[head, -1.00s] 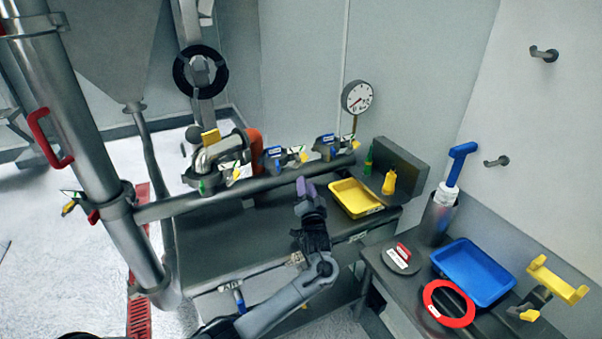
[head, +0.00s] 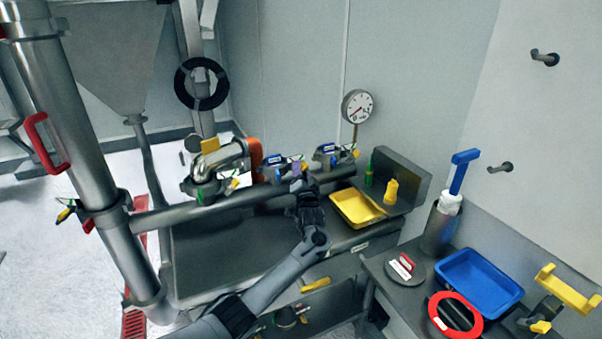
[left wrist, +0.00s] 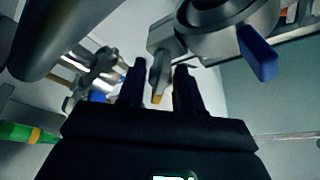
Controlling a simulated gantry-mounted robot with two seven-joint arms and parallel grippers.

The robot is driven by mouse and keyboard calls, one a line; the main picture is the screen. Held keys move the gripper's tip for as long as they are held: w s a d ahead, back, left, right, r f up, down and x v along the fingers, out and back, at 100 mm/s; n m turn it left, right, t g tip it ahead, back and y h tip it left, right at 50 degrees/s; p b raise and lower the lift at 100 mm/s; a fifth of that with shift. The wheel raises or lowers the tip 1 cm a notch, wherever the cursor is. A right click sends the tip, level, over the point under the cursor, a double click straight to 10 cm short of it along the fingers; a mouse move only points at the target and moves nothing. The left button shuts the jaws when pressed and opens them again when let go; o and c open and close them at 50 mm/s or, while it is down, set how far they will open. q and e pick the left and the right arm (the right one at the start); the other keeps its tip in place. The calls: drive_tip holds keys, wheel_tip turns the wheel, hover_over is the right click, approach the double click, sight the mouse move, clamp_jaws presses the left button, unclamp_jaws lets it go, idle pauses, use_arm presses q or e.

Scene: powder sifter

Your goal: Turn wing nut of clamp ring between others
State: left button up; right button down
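Several clamp rings sit along a horizontal steel pipe in the head view. The middle clamp ring (head: 274,165) has a blue tag and lies between the left clamp ring (head: 203,184) and the right clamp ring (head: 330,154). My left gripper (head: 298,176) is at the middle clamp, partly covering it. In the left wrist view my two dark fingers are open (left wrist: 161,72). A metal piece with a yellow tip (left wrist: 158,80), apparently the wing nut, shows in the gap between them; contact cannot be told. My right gripper is not in view.
Beneath the pipe is a grey bench (head: 220,254). A yellow tray (head: 340,207), yellow bottle (head: 391,192) and green bottle (head: 369,170) stand at its right. A gauge (head: 357,105) rises behind. A side table holds a blue tray (head: 456,263) and red ring (head: 434,320).

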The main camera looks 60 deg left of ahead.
use_arm(q)
clamp_jaws()
idle(0.3)
drive_tip(key=shift+f+n+g+b, duration=0.2)
drive_tip(key=shift+n+g+b, duration=0.1)
drive_tip(key=shift+n+b, duration=0.5)
drive_tip(key=n+g+y+b, duration=0.1)
drive_tip(key=n+g+b, duration=0.1)
drive_tip(key=n+b, duration=0.3)
drive_tip(key=n+g+y+b, duration=0.1)
drive_tip(key=n+g+b, duration=0.2)
drive_tip(key=n+b, duration=0.2)
drive_tip(key=n+g+b, duration=0.2)
drive_tip(key=n+b, duration=0.3)
drive_tip(key=n, duration=0.1)
drive_tip(key=shift+f+g+y, duration=0.1)
drive_tip(key=shift+g+y, duration=0.2)
drive_tip(key=shift+y, duration=0.1)
drive_tip(key=n+g+b, duration=0.1)
drive_tip(key=n+g, duration=0.1)
drive_tip(key=n, duration=0.1)
drive_tip(key=shift+n+b, duration=0.3)
drive_tip(key=shift+b, duration=0.1)
drive_tip(key=shift+r+n+g+h+b, duration=0.25)
drive_tip(key=shift+n+g+h+b, duration=0.35)
drive_tip(key=shift+n, duration=1)
